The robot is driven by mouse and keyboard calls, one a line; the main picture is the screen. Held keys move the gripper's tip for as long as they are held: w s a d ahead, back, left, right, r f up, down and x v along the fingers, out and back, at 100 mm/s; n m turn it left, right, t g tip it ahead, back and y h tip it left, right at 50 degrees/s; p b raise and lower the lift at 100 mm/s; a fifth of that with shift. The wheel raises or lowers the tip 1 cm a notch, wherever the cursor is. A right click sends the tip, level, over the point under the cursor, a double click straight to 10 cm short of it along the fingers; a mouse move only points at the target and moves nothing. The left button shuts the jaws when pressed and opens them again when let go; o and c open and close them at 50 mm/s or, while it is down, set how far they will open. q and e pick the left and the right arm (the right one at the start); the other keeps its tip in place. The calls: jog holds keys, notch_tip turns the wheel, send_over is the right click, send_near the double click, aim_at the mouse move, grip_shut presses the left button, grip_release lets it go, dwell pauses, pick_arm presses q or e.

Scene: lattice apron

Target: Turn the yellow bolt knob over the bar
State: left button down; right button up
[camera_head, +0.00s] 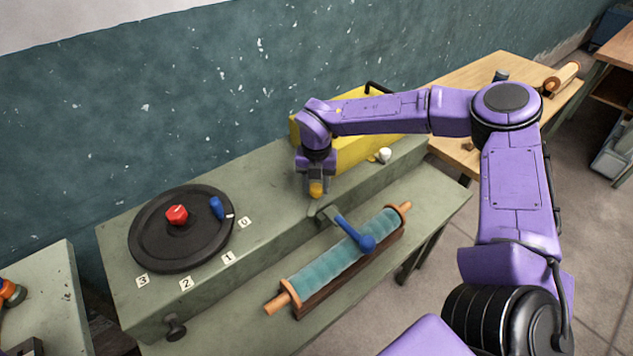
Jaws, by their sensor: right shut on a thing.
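The yellow bolt knob (316,189) shows as a small yellow-orange end at the tip of my right gripper (315,180). The gripper points down over the back part of the green bench and is shut on the knob from above. The fingers and wrist cover most of the knob, so its turn and its mount are hard to see. I cannot clearly make out the bar under or beside it. My left gripper is not in view.
A yellow box (362,151) stands close behind the gripper. A blue-knobbed lever (355,233) and a teal roller (332,268) lie in front. A black dial (146,243) with a red knob (177,215) is at left.

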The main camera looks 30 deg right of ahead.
aim_at(316, 186)
jog(key=n+p, duration=0.1)
jog(key=n, duration=0.4)
jog(key=shift+r+n, duration=0.15)
jog(key=shift+n, duration=0.15)
jog(key=shift+w+a+n+p, duration=0.1)
jog(key=shift+n+p, duration=0.8)
jog(key=shift+n, duration=1.3)
jog(key=o, duration=1.1)
notch_tip(316, 186, up, 10)
jog(key=shift+r+b, duration=0.2)
jog(key=shift+b, duration=1)
